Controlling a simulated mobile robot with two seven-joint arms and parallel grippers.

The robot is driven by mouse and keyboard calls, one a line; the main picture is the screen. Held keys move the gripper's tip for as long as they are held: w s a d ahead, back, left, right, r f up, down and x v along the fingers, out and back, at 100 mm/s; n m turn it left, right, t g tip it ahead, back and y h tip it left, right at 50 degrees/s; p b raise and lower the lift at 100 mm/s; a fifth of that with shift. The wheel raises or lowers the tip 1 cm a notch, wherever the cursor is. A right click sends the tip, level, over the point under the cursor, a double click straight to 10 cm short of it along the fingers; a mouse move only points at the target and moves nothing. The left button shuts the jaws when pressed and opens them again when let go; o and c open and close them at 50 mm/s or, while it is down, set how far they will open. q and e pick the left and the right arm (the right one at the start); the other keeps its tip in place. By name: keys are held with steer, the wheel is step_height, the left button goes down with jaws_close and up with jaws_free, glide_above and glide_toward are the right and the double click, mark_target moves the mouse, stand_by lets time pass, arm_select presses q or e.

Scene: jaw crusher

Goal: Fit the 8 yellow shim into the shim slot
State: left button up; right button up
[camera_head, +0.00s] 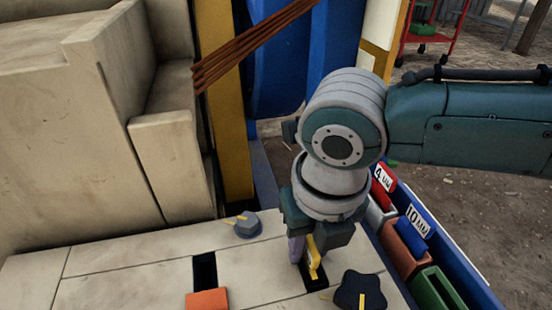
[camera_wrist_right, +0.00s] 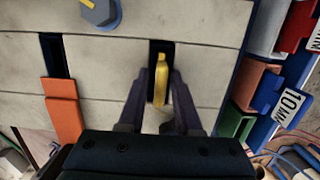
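My right gripper (camera_head: 305,258) points down over the pale panel. Its fingers are closed around the yellow shim (camera_head: 314,262), which stands upright. The shim also shows between the fingertips in the right wrist view (camera_wrist_right: 160,82). It is at a dark rectangular slot (camera_head: 316,280) in the panel, and the slot's dark far end shows just beyond it in the right wrist view (camera_wrist_right: 160,48). I cannot tell how deep the shim sits in the slot. My left gripper is in neither view.
A second dark slot (camera_head: 205,270) lies to the left, with an orange block (camera_head: 207,300) at its near end. A grey-blue knob (camera_head: 246,226) and a dark knob (camera_head: 360,290) rise from the panel. A blue rack (camera_head: 468,275) with coloured bins stands at the right.

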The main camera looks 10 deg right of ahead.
steer(key=shift+o, duration=1.2)
steer(key=shift+r, duration=0.1)
steer(key=r+p, duration=0.1)
steer(key=r, duration=0.2)
steer(key=r+p, duration=0.1)
steer(key=r, duration=0.1)
steer(key=s+r+p, duration=0.1)
steer(key=r, duration=0.2)
steer(key=shift+r+p, duration=0.3)
steer(key=shift+s+r, duration=0.15)
steer(key=shift+r, duration=0.4)
